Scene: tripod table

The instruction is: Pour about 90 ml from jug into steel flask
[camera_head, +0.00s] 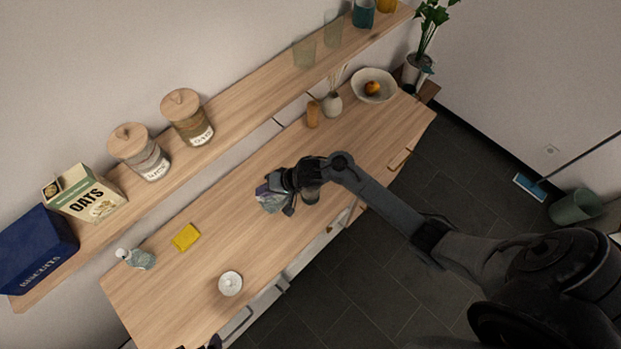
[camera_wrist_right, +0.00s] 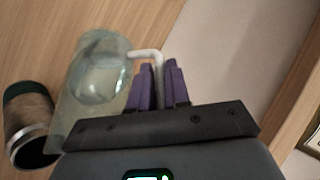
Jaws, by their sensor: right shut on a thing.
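The jug (camera_wrist_right: 88,85) is clear glass with a pale handle (camera_wrist_right: 147,54) that lies between the purple fingertips of my right gripper (camera_wrist_right: 163,85). In the head view the jug (camera_head: 272,203) shows partly behind my right gripper (camera_head: 283,190), which is shut on its handle over the wooden counter. I cannot tell its exact tilt or how much liquid it holds. The steel flask (camera_wrist_right: 28,125), a metal cylinder with a dark band and a dark open mouth, is beside the jug in the wrist view. In the head view it shows partly under my right wrist (camera_head: 311,196). My left gripper is not clearly seen.
On the counter (camera_head: 215,215) are a yellow sponge (camera_head: 186,237), a spray-like bottle (camera_head: 137,259), a white dish (camera_head: 230,283), an amber bottle (camera_head: 313,114), a vase (camera_head: 332,105) and a fruit bowl (camera_head: 373,85). A shelf (camera_head: 240,104) with jars and boxes runs behind.

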